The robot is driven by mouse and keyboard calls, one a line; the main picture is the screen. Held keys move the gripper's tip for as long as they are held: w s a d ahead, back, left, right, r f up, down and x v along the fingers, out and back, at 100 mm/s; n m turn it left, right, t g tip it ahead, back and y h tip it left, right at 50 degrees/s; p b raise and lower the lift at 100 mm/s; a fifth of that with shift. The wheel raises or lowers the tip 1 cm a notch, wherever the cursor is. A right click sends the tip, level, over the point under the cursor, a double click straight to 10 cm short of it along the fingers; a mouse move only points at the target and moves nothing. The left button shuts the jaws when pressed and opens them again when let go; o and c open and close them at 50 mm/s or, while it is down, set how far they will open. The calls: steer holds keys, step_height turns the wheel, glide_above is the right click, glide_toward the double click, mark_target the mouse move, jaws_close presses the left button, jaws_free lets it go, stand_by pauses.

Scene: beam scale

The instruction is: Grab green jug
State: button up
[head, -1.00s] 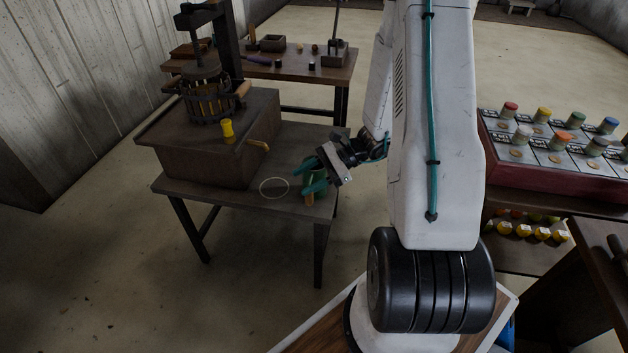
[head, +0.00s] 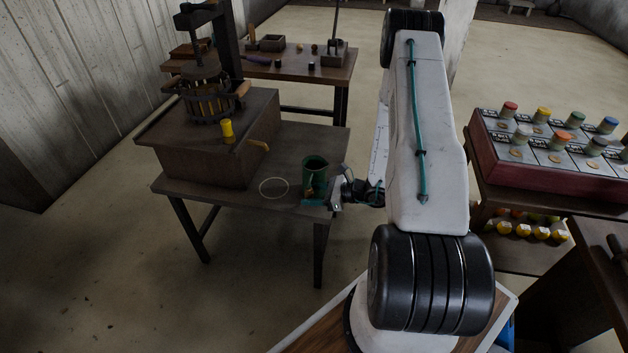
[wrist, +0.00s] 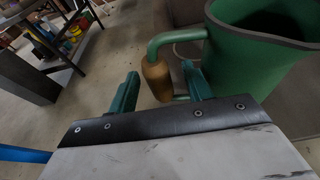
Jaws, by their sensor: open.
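The green jug (head: 316,173) stands upright on the low dark table, open at the top. In the wrist view the jug (wrist: 245,75) fills the upper right, and its handle (wrist: 157,75) has a tan grip on a green bracket. My gripper (head: 322,196) is low beside the jug at its near right side. In the wrist view my gripper (wrist: 162,88) has its green fingers apart, with the tan grip showing between and just beyond the tips. Whether a finger touches the handle cannot be told.
A pale ring (head: 273,188) marks the low table (head: 235,198) left of the jug. A wooden press (head: 205,140) with a yellow-topped tap stands behind left. A rack of coloured jars (head: 545,150) is at the right. Open floor lies in front.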

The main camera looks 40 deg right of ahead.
steer(key=shift+x, duration=1.6)
jaws_close()
steer(key=shift+r, duration=0.1)
